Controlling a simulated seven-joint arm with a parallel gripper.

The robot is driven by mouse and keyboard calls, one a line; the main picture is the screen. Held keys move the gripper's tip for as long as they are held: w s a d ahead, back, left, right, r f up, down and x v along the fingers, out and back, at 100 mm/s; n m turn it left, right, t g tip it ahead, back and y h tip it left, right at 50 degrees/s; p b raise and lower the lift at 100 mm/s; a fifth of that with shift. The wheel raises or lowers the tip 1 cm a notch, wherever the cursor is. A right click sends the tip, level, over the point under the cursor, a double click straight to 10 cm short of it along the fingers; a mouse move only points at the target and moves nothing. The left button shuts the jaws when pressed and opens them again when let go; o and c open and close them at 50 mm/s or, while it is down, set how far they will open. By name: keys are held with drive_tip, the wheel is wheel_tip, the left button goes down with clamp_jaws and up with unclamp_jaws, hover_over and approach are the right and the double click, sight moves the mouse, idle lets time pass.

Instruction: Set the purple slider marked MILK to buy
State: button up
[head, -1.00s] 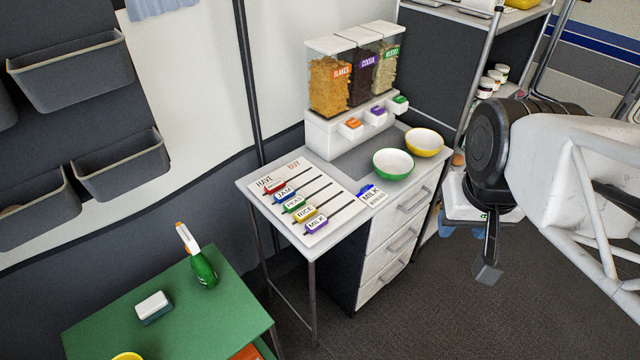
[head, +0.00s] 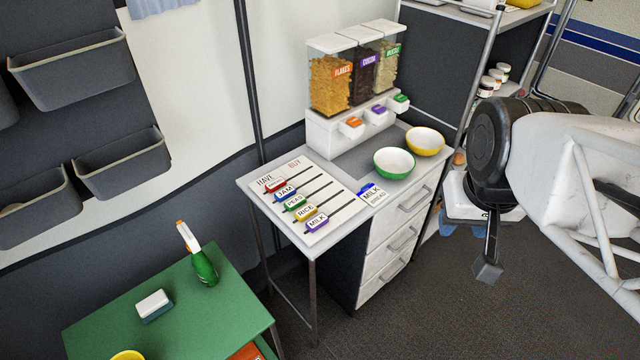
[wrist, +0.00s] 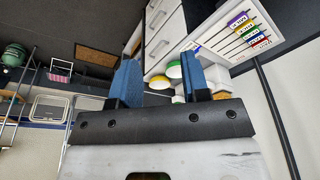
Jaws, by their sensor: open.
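The purple slider marked MILK (head: 317,223) is the front slider on the white HAVE/BUY board (head: 335,206), at the left, HAVE end of its slot. The board lies on the grey counter. The other sliders also stand toward the HAVE side. In the wrist view the board (wrist: 262,22) shows upside down at the upper right, with the purple slider (wrist: 238,20) on it. My gripper (wrist: 158,75) is open and empty, its two blue fingers apart, well away from the board. In the head view only my dark wrist and white arm show at the right; the fingers are not clear there.
A green table (head: 170,310) with a spray bottle (head: 200,262) is at lower left.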

drive_tip(key=shift+w+a, duration=0.1)
drive_tip(key=shift+w, duration=0.1)
drive_tip(key=c, duration=0.7)
drive_tip(key=shift+w+a+f+n, duration=0.15)
drive_tip(key=shift+w+a+n, duration=0.1)
drive_tip(key=shift+n, duration=0.15)
clamp_jaws()
drive_tip(key=w+a+f+n+h, duration=0.1)
drive_tip(key=w+a+f+n, duration=0.55)
drive_tip(key=a+n, duration=0.3)
drive_tip(key=w+a+f+n+h, duration=0.2)
drive_tip(key=w+a+f+n, duration=0.45)
drive_tip(key=a+n, duration=0.35)
drive_tip(key=a+f+n, duration=0.6)
drive_tip(key=a+n, duration=0.1)
drive_tip(key=a, duration=0.5)
drive_tip(key=shift+w+a+f+t, duration=0.2)
drive_tip(key=shift+w+t, duration=0.1)
drive_tip(key=shift+w, duration=0.15)
